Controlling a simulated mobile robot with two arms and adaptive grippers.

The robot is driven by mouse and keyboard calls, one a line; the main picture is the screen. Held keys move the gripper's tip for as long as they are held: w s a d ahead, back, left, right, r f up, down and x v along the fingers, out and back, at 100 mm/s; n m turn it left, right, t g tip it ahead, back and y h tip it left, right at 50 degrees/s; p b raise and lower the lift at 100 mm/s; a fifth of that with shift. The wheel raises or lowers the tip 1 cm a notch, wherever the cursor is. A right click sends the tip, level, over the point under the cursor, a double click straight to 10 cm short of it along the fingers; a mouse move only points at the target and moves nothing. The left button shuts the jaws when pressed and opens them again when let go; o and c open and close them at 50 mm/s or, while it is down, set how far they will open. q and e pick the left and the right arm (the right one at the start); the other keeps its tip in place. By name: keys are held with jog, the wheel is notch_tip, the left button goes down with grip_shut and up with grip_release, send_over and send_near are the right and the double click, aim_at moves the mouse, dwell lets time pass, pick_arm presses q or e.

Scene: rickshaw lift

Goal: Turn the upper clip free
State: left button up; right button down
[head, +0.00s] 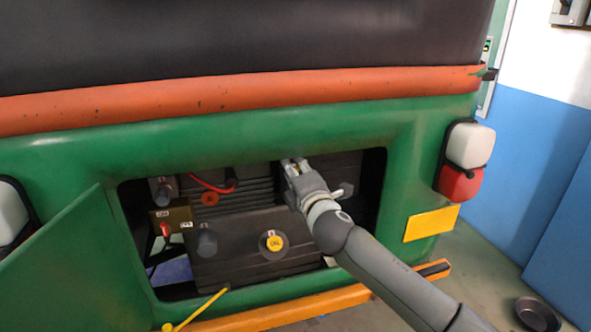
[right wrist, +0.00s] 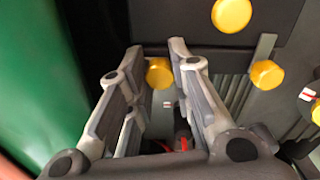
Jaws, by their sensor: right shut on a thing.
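My right gripper (head: 294,165) reaches into the open bay at the back of the green rickshaw, at the bay's upper edge. In the right wrist view its fingers (right wrist: 155,52) stand either side of a small yellow-headed part (right wrist: 159,72), which I take to be the upper clip, and are shut on it. In the head view the fingers cover most of that part, so how far it is turned cannot be told. My left gripper is not in view.
The bay holds a dark engine block (head: 240,254) with a yellow oil cap (head: 273,243), a red cable (head: 210,187) and a labelled box (head: 172,222). A green door (head: 85,265) hangs open at left. An orange bar (head: 270,318) runs below. A round pan (head: 537,315) lies on the floor at right.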

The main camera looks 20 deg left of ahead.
jog(key=shift+f, duration=0.1)
jog(key=c, duration=1.3)
grip_release()
jog(key=shift+d, duration=0.1)
jog(key=shift+o, duration=0.2)
jog(key=shift+s, duration=0.1)
jog(key=v, duration=1.1)
jog(key=shift+s+d, duration=0.25)
jog(key=shift+d, duration=0.05)
